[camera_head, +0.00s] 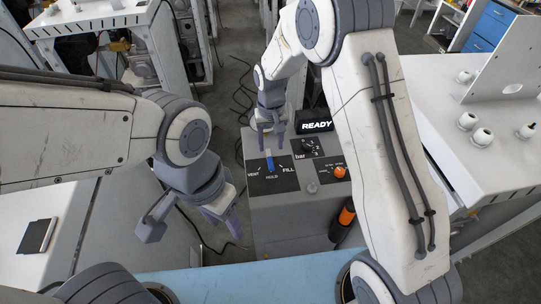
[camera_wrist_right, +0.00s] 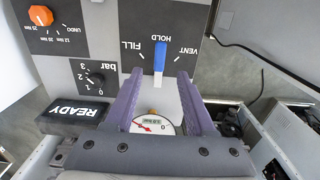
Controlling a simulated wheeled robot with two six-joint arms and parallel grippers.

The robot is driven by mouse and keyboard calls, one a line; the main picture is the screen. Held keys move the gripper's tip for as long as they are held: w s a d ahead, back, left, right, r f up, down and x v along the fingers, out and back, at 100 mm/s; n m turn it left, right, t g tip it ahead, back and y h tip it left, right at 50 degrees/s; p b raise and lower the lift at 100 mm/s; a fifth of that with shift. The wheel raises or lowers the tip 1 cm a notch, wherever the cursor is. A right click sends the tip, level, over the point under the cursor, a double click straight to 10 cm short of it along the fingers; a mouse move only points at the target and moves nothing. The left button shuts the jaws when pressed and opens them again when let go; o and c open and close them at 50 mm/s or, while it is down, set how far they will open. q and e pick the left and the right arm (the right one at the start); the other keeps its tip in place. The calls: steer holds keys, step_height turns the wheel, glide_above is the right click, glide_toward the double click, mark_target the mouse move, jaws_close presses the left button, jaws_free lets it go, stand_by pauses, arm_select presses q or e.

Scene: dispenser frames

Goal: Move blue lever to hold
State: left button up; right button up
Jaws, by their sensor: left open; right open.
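The blue lever (camera_head: 269,161) stands on the dark plate marked VENT, HOLD and FILL, on top of a grey dispenser box (camera_head: 290,216). In the right wrist view the blue lever (camera_wrist_right: 159,58) lies in line with the HOLD mark, between FILL and VENT. My right gripper (camera_head: 271,140) is open just behind the lever in the head view. In the right wrist view its fingertips (camera_wrist_right: 160,75) lie either side of the lever's line, with no clear contact. My left gripper (camera_head: 190,226) is open and empty, left of the box.
A round gauge (camera_wrist_right: 152,125) shows between my right fingers. An orange-and-black cylinder (camera_head: 343,220) is at the box's right. A white table (camera_head: 450,150) stands at right.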

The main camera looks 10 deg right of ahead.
steer(key=shift+r, duration=1.35)
